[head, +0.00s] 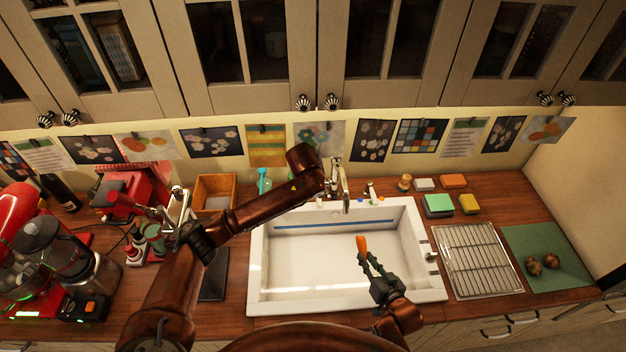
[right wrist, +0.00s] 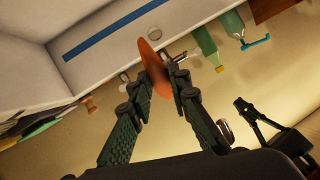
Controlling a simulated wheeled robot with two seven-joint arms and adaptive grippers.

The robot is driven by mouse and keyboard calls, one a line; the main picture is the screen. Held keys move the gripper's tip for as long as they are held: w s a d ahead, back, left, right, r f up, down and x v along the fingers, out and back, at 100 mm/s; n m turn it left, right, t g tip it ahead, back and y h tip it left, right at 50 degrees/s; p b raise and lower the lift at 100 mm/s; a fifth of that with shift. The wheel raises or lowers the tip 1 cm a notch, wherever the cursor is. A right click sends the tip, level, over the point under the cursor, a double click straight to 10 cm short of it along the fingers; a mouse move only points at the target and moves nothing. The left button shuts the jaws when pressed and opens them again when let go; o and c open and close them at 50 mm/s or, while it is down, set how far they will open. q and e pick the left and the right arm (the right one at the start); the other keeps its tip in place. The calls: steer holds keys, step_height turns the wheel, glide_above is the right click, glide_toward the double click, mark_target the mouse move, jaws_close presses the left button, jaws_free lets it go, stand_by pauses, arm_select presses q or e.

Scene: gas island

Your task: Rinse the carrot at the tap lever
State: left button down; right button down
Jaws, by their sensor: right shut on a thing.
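The orange carrot (head: 362,245) is over the white sink (head: 258,270), in front of the tap and apart from it. My right gripper (head: 366,262) is shut on the carrot's lower end, with the carrot pointing toward the back of the sink. In the right wrist view the carrot (right wrist: 154,66) sits between the fingertips (right wrist: 160,82). The silver tap (head: 346,196) stands at the sink's back edge, its lever (head: 335,161) on top. No water shows.
A drying rack (head: 478,262) and a green mat (head: 525,245) with brown vegetables lie right of the sink. Sponges (head: 438,205) are behind the rack. A wooden box (head: 215,190), a red toaster (head: 125,190) and a blender (head: 85,265) crowd the left. Cabinets hang above.

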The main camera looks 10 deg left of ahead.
steer(key=s+d+r+p, duration=0.2)
steer(key=d+r+p, duration=0.2)
steer(key=p, duration=0.2)
steer(key=shift+s+d, duration=0.2)
steer(key=shift+s, duration=0.1)
stand_by(1.3)
